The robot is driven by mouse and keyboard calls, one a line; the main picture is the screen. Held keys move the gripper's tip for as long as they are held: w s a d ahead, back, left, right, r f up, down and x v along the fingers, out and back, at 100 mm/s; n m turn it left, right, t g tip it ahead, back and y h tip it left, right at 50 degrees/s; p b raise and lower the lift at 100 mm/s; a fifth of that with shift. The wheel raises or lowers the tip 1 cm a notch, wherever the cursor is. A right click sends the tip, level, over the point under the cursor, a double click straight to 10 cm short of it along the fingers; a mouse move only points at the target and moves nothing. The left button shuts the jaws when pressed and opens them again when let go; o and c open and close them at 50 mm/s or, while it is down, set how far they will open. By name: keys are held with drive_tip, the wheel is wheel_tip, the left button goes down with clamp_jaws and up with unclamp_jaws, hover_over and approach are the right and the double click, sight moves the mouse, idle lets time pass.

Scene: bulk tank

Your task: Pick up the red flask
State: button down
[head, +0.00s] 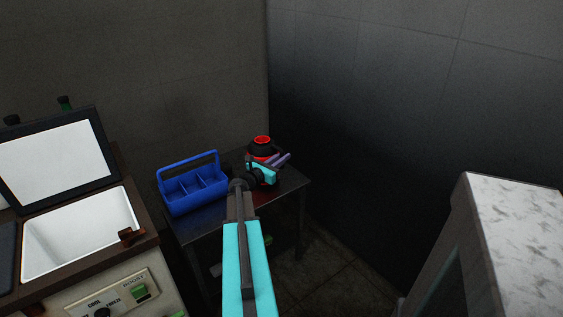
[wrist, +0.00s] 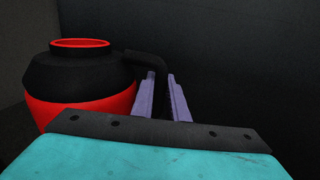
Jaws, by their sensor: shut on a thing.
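The red flask (head: 262,149) is at the right part of the dark side table in the head view, partly hidden behind my wrist. It has a black upper body, a red rim and a red lower body, and stands upright. In the wrist view the flask (wrist: 80,78) fills the left side, its base hidden by my gripper's housing. A black handle reaches out from its right side. My gripper (head: 281,160) has purple fingers, shut on this handle; they also show in the wrist view (wrist: 163,92). I cannot tell whether the flask's base touches the table.
A blue caddy (head: 193,190) with compartments stands on the table (head: 213,222), left of the flask. Dark walls stand close behind. A white basin (head: 80,236) with an open lid is at left. A pale marbled block (head: 520,235) is at right.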

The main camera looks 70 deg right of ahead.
drive_tip(key=shift+r, duration=0.75)
drive_tip(key=shift+a+r, duration=0.1)
drive_tip(key=shift+a, duration=0.15)
drive_tip(key=s+a+r, duration=0.1)
drive_tip(key=s+a, duration=0.2)
drive_tip(key=a, duration=1)
drive_tip(key=shift+s+r, duration=0.2)
drive_tip(key=shift+a+p, duration=0.1)
drive_tip(key=shift+p, duration=0.2)
drive_tip(key=shift+s+a+p, duration=0.3)
drive_tip(key=shift+a+p, duration=0.6)
drive_tip(key=shift+p, duration=1.05)
